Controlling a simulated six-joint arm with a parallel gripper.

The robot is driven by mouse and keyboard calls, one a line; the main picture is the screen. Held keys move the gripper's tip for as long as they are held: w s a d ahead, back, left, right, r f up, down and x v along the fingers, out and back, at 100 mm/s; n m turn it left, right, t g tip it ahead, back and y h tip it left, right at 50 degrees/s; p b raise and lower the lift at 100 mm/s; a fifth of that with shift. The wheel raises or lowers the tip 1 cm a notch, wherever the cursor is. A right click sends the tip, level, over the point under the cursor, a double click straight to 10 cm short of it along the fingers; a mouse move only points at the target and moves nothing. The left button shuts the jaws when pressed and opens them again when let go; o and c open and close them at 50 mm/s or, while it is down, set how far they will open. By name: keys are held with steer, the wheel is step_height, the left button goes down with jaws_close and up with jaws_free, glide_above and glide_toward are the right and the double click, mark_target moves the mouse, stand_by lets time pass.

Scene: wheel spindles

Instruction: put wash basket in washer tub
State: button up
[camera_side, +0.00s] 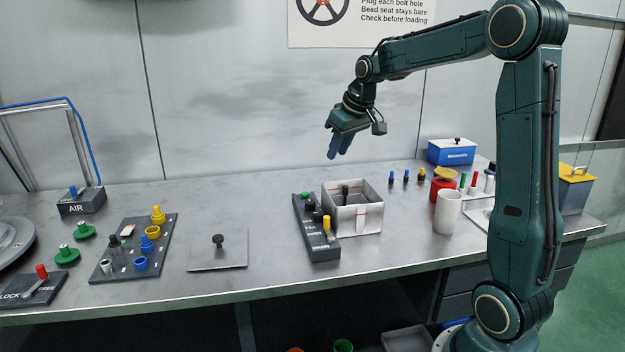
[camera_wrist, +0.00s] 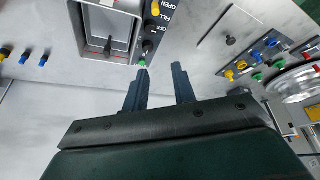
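The washer tub (camera_side: 368,219) is a pale open-topped rectangular box near the bench's middle; it also shows at the top of the wrist view (camera_wrist: 88,20). A dark upright handle (camera_side: 345,192) stands inside it, also visible in the wrist view (camera_wrist: 108,47). This handle may belong to the wash basket; the basket's body cannot be made out behind the tub wall. My gripper (camera_side: 338,152) is high above the bench, above and behind the tub, touching nothing. In the wrist view its two fingers (camera_wrist: 161,69) are apart with nothing between them.
A dark control panel (camera_side: 322,246) with knobs adjoins the tub's left side. A flat plate with a black knob (camera_side: 218,241) lies further left. A white cup (camera_side: 447,213) and red canister (camera_side: 441,188) stand to the right. Bench between plate and panel is clear.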

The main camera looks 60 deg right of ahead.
steer(key=s+a+r+n, duration=0.2)
steer(key=s+a, duration=1.4)
steer(key=a, duration=0.3)
steer(key=s+a+f+t+y, duration=0.1)
steer(key=s+a+f, duration=0.2)
steer(key=s, duration=0.3)
steer(key=shift+s, duration=0.4)
steer(key=shift+f, duration=0.1)
